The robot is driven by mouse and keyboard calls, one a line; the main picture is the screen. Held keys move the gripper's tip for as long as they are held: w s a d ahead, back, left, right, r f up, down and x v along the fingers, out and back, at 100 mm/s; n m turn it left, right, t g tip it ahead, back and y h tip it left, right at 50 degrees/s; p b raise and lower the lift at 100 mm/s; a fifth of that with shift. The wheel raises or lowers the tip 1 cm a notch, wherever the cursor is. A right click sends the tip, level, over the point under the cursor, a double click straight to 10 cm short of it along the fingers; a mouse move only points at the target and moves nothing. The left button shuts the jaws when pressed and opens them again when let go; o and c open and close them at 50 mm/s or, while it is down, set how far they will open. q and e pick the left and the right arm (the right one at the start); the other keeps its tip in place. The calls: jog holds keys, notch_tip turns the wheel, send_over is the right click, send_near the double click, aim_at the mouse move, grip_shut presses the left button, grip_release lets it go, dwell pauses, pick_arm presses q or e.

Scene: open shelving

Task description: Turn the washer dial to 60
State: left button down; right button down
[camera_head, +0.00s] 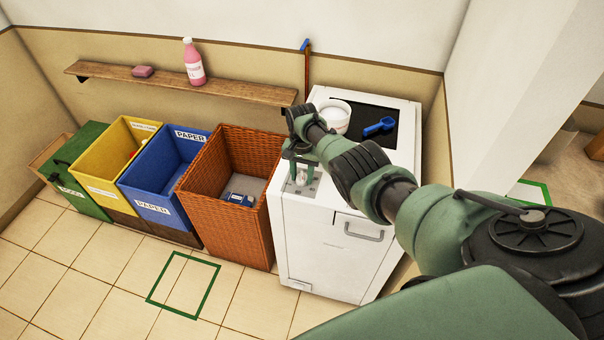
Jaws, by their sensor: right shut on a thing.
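The white washer (318,255) stands against the wall, right of the wicker basket. Its control panel with the dial (301,178) is at the upper left of its front. My right arm reaches in from the right, across the washer top. My right gripper (301,174) points down at the panel, with its fingers shut on the dial. The dial is small and partly hidden by the fingers, so I cannot read its setting. My left gripper is not in view.
On the washer top are a white tub (335,118) and a blue scoop (379,127). The wicker basket (240,210), blue paper bin (150,205), yellow bin (103,190) and green bin (72,190) stand left. A wooden shelf (230,90) holds a pink bottle (194,65). Floor in front is clear.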

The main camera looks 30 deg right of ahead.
aim_at(302, 175)
jog(key=shift+w+r+m, duration=0.1)
jog(key=shift+m, duration=1.7)
jog(key=shift+d, duration=0.1)
jog(key=c, duration=0.9)
grip_release()
jog(key=shift+r+p, duration=0.45)
notch_tip(302, 175, up, 6)
jog(key=shift+f+p, duration=0.15)
jog(key=shift+p, duration=0.7)
jog(key=shift+r, duration=0.55)
